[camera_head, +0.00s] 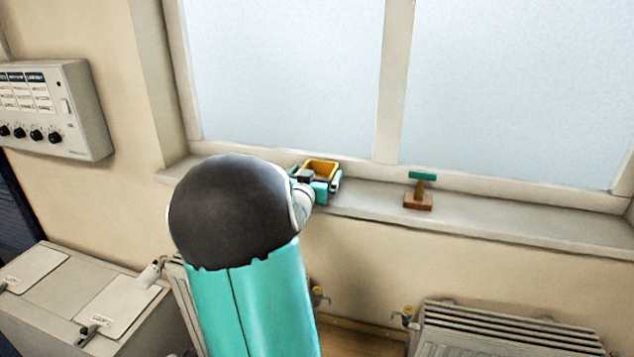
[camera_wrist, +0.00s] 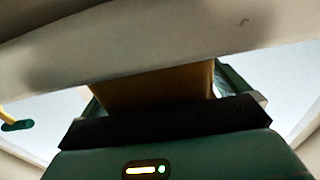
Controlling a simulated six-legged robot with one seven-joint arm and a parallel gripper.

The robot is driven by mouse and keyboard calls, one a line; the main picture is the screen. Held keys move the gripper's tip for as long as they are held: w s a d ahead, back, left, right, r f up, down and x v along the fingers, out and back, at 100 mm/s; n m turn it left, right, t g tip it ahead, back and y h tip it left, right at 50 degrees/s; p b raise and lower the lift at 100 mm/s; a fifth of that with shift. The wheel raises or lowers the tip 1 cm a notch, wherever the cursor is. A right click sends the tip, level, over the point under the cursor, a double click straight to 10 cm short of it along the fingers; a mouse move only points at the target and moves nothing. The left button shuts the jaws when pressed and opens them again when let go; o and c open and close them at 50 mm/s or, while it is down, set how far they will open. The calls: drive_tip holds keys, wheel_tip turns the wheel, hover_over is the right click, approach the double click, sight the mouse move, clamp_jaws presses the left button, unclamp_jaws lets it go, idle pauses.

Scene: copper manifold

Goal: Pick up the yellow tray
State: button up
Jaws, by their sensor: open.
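The yellow tray (camera_head: 321,165) is a small open box at the windowsill, left of the window's middle post. My gripper (camera_head: 319,182) is at the tray, with the jaws open and parts showing on both sides of it. In the wrist view the tray (camera_wrist: 155,88) appears as a dark yellow-brown face between the two fingers of my gripper (camera_wrist: 160,92). I cannot tell whether the fingers touch it. My arm hides part of the sill left of the tray, and the gripper hides the tray's lower part.
The pale windowsill (camera_head: 480,219) runs along the window. A small wooden block with a teal-topped post (camera_head: 418,192) stands on it to the right, with bare sill between. Below are a radiator (camera_head: 510,329) and valves. A grey control box (camera_head: 55,110) hangs at left above a pale cabinet (camera_head: 75,300).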

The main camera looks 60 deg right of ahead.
drive_tip(key=c, duration=0.9)
drive_tip(key=shift+c, duration=0.6)
drive_tip(key=shift+r, duration=0.15)
